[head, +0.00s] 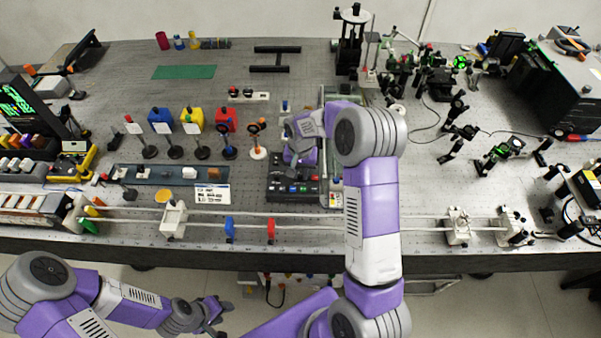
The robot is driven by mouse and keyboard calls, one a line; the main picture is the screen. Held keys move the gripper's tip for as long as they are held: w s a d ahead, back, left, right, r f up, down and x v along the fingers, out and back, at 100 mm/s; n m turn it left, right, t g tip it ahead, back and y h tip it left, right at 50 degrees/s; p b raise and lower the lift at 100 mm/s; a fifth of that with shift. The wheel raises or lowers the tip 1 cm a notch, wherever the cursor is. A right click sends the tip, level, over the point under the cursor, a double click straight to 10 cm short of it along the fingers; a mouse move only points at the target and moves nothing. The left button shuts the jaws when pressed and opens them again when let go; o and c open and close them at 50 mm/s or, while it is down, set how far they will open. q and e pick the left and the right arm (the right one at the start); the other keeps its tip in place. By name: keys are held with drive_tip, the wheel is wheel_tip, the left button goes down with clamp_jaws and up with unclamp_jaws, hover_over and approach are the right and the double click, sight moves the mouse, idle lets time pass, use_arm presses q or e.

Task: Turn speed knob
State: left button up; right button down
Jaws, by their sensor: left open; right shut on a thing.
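A black control box (282,197) with several coloured buttons and knobs sits on the bench near the middle. My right gripper (291,172) reaches down onto the back part of this box and is shut on what appears to be the speed knob. The knob itself is hidden behind the gripper and wrist. My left gripper (219,312) is open and empty, low in front of the bench, apart from everything on it.
Two long rails (315,216) carrying blue and red holders run along the bench front. Lens posts and coloured filter blocks (192,119) stand left of the box. Optics mounts (430,78) crowd the right. A green mat (184,72) lies at the back left.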

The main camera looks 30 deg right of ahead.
sight(301, 175)
drive_tip(key=shift+r, duration=0.1)
idle(0.3)
drive_tip(key=c, duration=1.3)
unclamp_jaws()
wheel_tip(301, 175, up, 8)
drive_tip(key=shift+f, duration=0.2)
